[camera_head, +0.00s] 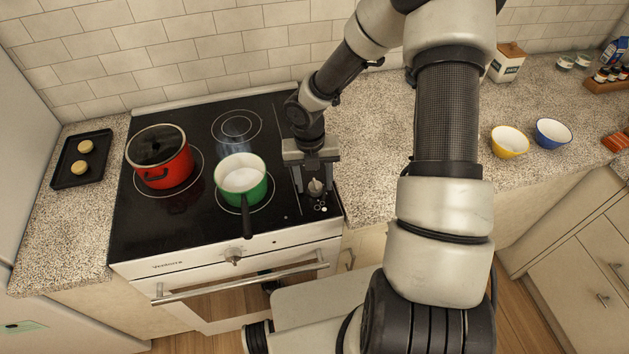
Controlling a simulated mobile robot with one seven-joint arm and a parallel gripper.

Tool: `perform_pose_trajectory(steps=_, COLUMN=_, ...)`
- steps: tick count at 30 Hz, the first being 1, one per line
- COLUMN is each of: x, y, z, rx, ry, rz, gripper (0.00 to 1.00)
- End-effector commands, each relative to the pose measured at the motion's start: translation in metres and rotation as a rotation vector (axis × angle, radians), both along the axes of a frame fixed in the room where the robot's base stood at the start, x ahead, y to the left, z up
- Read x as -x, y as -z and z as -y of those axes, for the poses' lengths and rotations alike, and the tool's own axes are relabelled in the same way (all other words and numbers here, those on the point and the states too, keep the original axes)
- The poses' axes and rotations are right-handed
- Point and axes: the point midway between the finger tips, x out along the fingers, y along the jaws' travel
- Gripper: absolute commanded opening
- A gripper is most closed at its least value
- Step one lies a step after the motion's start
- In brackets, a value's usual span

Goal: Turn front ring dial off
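A small silver dial (315,187) sits at the right edge of the black glass cooktop (170,225), near its front. My gripper (315,184) points down over this spot, with its dark fingers apart on either side of the dial. I cannot tell whether the fingers touch it. A green pot (256,192) with a white inside stands on the front right ring, its black handle toward the front. Other dials on the cooktop's right strip are hidden behind my gripper and wrist, and the dial's setting cannot be read.
A red pot with a glass lid (163,161) stands on the left ring. The back ring (236,127) is bare. Yellow (509,142) and blue (553,133) bowls stand on the right counter.

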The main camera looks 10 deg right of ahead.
Motion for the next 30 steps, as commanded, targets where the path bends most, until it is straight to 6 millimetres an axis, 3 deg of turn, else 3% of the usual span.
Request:
perform_pose_trajectory(steps=9, x=0.0, y=-0.001, z=0.0, rx=0.0, ry=0.002, rz=-0.001, gripper=0.5)
perform_pose_trajectory(steps=14, x=-0.001, y=-0.018, z=0.0, rx=0.001, ry=0.004, rz=0.002, gripper=0.5)
perform_pose_trajectory(steps=30, x=-0.002, y=-0.142, z=-0.008, rx=0.002, ry=0.004, rz=0.004, gripper=0.5)
